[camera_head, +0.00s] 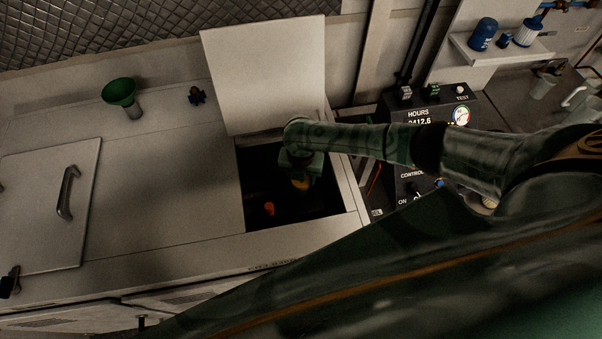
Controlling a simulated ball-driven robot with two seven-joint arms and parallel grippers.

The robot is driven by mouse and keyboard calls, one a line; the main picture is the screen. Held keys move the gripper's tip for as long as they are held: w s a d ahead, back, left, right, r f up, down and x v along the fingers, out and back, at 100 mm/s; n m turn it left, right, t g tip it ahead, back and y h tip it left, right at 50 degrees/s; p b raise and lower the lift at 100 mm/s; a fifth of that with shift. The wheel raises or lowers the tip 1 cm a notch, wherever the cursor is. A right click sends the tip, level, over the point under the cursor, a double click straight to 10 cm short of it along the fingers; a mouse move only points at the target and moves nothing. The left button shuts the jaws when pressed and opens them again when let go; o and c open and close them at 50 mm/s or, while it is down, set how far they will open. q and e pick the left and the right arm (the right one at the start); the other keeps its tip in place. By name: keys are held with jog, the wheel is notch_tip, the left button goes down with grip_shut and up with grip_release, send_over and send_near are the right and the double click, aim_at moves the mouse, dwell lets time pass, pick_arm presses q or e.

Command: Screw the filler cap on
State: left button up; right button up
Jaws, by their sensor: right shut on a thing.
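My right gripper (301,176) points down into the hatch and is shut on the cap. The hand hides most of the cap, and I cannot see the filler neck or tell how the cap sits on it. A small orange piece (269,208) shows in the hatch to the left of the gripper. My left gripper is not in view.
The raised hatch lid (264,75) stands behind the opening. A black control panel (398,190) stands right of the hatch. The left cabinet top is mostly clear.

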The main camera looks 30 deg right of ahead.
jog(key=m+p, duration=0.3)
jog(key=m, duration=0.3)
jog(key=shift+r, duration=0.15)
jog(key=m+p, duration=0.2)
jog(key=m, duration=0.2)
jog(key=shift+m, duration=0.3)
jog(key=shift+m+p, duration=0.5)
jog(key=shift+m, duration=0.7)
jog(key=o, duration=1)
jog(key=shift+o, duration=0.2)
